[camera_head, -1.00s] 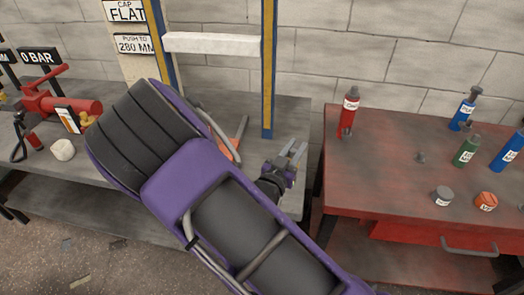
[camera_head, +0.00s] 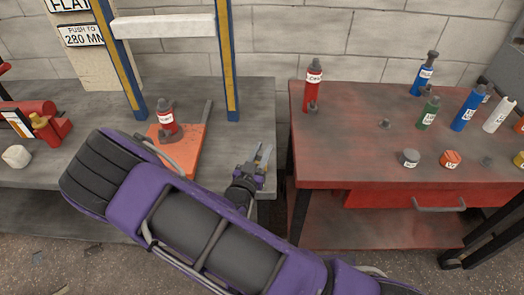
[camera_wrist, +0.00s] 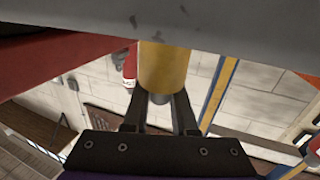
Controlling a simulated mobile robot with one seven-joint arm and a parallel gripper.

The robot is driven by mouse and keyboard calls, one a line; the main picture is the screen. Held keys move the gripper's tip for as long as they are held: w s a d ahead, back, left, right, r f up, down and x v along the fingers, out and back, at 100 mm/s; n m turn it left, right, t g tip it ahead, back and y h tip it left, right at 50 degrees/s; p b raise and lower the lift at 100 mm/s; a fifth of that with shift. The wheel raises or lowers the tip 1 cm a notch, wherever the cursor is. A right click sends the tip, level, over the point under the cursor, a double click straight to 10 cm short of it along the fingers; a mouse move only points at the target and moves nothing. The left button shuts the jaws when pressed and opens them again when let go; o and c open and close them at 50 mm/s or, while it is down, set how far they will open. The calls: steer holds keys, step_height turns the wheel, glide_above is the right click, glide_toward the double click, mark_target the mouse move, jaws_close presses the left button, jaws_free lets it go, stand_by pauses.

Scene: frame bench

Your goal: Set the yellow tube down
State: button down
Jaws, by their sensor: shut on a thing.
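In the wrist view, a yellow tube (camera_wrist: 165,68) is held between the two dark fingers of my gripper (camera_wrist: 160,112), which is shut on it. One end of the tube, dark grey, shows between the fingers. Its other end meets the grey surface at the top of the picture; I cannot tell whether they touch. In the head view, my gripper (camera_head: 264,158) is near the right end of the grey bench (camera_head: 245,115). The tube cannot be made out there.
Across a narrow gap, the red table (camera_head: 340,150) holds several bottles and caps. The grey bench top is clear between the plate and its right end.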

steer(key=c, duration=0.7)
jaws_free()
steer(key=shift+f, duration=0.1)
steer(key=shift+r, duration=0.2)
steer(key=v, duration=1.2)
steer(key=shift+p, duration=0.35)
